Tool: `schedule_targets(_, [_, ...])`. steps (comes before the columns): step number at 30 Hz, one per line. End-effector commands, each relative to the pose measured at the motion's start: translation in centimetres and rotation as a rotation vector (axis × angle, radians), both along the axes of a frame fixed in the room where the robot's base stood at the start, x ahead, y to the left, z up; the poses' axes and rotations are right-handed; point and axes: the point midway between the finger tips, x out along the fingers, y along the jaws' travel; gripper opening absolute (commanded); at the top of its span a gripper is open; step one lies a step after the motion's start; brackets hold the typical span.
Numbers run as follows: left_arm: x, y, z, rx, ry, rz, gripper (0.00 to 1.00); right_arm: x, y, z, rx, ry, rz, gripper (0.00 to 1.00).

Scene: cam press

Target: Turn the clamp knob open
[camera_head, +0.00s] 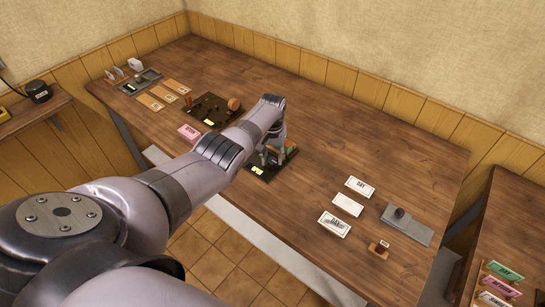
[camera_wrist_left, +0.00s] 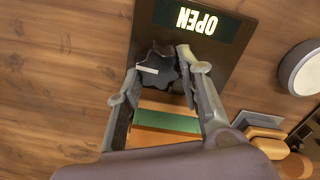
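The clamp knob (camera_wrist_left: 158,70) is dark and lobed, with a white pointer line, and sits on a dark plate (camera_wrist_left: 222,62). The plate bears a lit green sign (camera_wrist_left: 197,18) reading OPEN, upside down in the left wrist view. My left gripper (camera_wrist_left: 160,63) has one finger on each side of the knob. I cannot tell whether the fingers touch it. A green strip on a wooden block (camera_wrist_left: 165,122) lies between the fingers, nearer the palm. In the head view my left gripper (camera_head: 273,153) points down at the press plate (camera_head: 276,160), and the knob is hidden. My right gripper is not in view.
A second dark board (camera_head: 207,108) and a pink card (camera_head: 188,133) lie left of my arm. Several white cards (camera_head: 347,204), a grey plate (camera_head: 407,224) and a small stamp (camera_head: 379,248) lie to the right. The table's middle right is clear.

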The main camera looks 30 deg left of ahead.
Motion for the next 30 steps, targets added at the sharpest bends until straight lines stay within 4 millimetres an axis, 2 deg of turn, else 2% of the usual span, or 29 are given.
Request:
schedule_targets(9, [0.1, 0.0, 0.1, 0.0, -0.001, 0.0, 0.54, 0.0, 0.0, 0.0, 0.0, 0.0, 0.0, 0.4])
schedule_targets(20, [0.0, 0.0, 0.3, -0.001, 0.0, -0.001, 0.54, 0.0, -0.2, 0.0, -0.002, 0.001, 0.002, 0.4])
schedule_targets(26, [0.1, 0.0, 2.2, 0.001, -0.004, -0.001, 0.54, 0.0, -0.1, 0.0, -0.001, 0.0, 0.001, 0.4])
schedule_targets(30, [0.1, 0.1, 4.9, 0.001, -0.006, -0.002, 0.54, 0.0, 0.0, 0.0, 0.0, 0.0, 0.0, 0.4])
